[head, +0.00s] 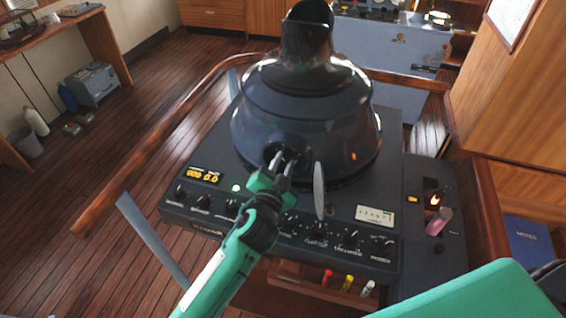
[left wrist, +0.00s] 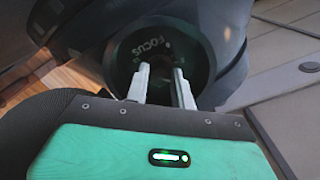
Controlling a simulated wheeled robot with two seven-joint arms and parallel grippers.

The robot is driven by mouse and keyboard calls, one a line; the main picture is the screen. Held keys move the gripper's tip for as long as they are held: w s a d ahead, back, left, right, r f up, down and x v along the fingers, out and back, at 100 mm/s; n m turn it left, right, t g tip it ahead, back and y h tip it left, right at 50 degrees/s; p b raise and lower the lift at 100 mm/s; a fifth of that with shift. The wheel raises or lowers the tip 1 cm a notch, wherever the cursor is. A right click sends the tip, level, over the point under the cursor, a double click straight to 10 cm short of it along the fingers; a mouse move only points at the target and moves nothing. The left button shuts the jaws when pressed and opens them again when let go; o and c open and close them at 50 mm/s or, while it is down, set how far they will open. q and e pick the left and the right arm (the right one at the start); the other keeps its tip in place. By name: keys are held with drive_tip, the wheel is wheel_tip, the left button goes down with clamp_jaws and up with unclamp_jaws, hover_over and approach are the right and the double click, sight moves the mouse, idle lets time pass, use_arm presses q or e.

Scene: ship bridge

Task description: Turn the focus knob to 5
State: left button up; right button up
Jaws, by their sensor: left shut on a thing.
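The focus knob (left wrist: 160,46) is a dark round dial with the word FOCUS on its face, set in the side of the dark radar hood (head: 305,100). Its pointer and number marks are too dim to read. My left gripper (left wrist: 163,75) is shut on the middle of the knob, its two pale fingers on either side of the grip. In the head view my left gripper (head: 283,165) reaches the knob on the front of the hood and hides much of it. My right gripper is not in view; a green part of my body shows at the lower right.
The console panel (head: 150,208) below the hood carries several small knobs and an orange display (head: 203,175). A grey paddle-shaped piece (head: 319,190) stands right of my gripper. A wooden rail (head: 160,130) curves around the left. Coloured markers (head: 348,283) sit below the panel.

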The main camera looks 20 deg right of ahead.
use_arm(q)
drive_tip(key=m+p, duration=0.1)
drive_tip(key=m, duration=0.4)
drive_tip(key=shift+m, duration=0.3)
drive_tip(key=shift+m+p, duration=0.6)
drive_tip(key=shift+m, duration=0.9)
drive_tip(key=o, duration=1)
